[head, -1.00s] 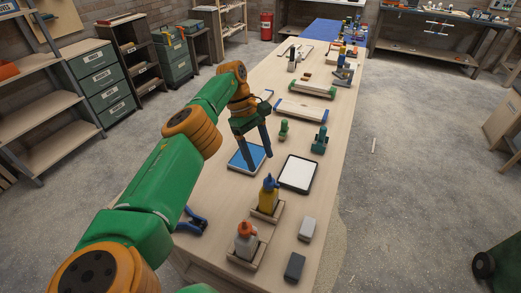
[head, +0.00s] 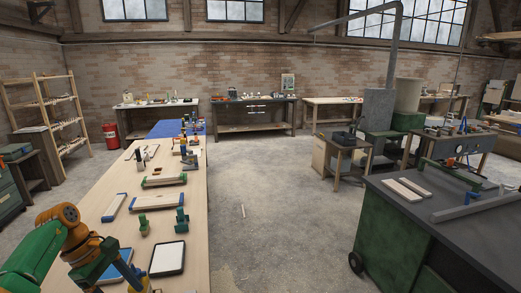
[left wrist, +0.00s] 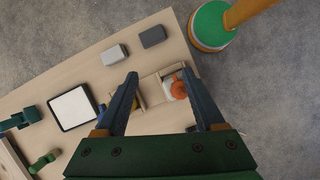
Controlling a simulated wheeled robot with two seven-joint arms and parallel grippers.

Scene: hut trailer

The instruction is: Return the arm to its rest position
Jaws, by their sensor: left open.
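My left arm comes in at the lower left of the head view, with the left gripper (head: 112,277) low over the long wooden table (head: 92,189). The gripper also shows in the left wrist view (left wrist: 160,80), its two dark fingers spread wide with nothing gripped. Between and below them, an orange-capped bottle (left wrist: 176,88) stands in a wooden holder; the fingers look apart from it. In the head view the fingers partly cover a blue-surfaced tray (head: 117,270). My right gripper is in neither view.
A white-topped pad (head: 167,258) lies beside the gripper. A light block (left wrist: 113,54) and a dark block (left wrist: 152,37) lie near the table edge. A dark-topped green bench (head: 440,215) stands right; open floor lies between.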

